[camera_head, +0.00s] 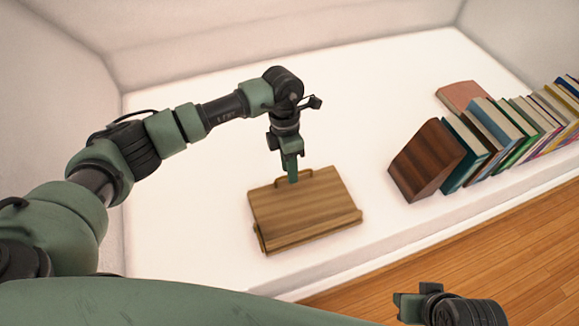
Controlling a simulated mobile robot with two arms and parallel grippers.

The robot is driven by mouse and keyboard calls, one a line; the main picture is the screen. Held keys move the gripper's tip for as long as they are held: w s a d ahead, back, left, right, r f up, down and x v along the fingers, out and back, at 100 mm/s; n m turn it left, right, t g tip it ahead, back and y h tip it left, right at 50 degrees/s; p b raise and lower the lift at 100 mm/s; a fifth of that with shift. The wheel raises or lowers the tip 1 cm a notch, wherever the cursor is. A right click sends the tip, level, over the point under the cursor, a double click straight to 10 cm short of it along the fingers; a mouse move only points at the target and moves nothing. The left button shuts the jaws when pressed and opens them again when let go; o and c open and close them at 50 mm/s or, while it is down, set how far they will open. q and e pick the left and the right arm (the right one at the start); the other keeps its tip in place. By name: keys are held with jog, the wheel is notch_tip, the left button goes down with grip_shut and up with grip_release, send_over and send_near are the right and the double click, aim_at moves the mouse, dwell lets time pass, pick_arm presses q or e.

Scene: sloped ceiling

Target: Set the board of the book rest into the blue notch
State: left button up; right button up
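The wooden book rest (315,207) sits on the white surface in the middle of the head view. Its board has a ledge along the front edge and a handle-like bar at the back edge. My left gripper (292,178) points down at the back edge, by that bar. Its fingers look narrow and close together, but I cannot tell whether they grip the bar or touch it. No blue notch can be made out. My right gripper (403,307) is at the bottom edge, partly cut off, and its opening is unclear.
A row of leaning books (515,125) stands at the right on the white surface (200,215), with a brown block-like book (427,160) at its near end. A pinkish book (462,96) lies behind. Clear room lies left of the book rest. Wooden floor (480,240) is below.

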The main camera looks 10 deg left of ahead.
pick_arm(q)
jog(key=shift+c, duration=0.3)
grip_shut()
jog(key=shift+r, duration=0.1)
dwell(1.0)
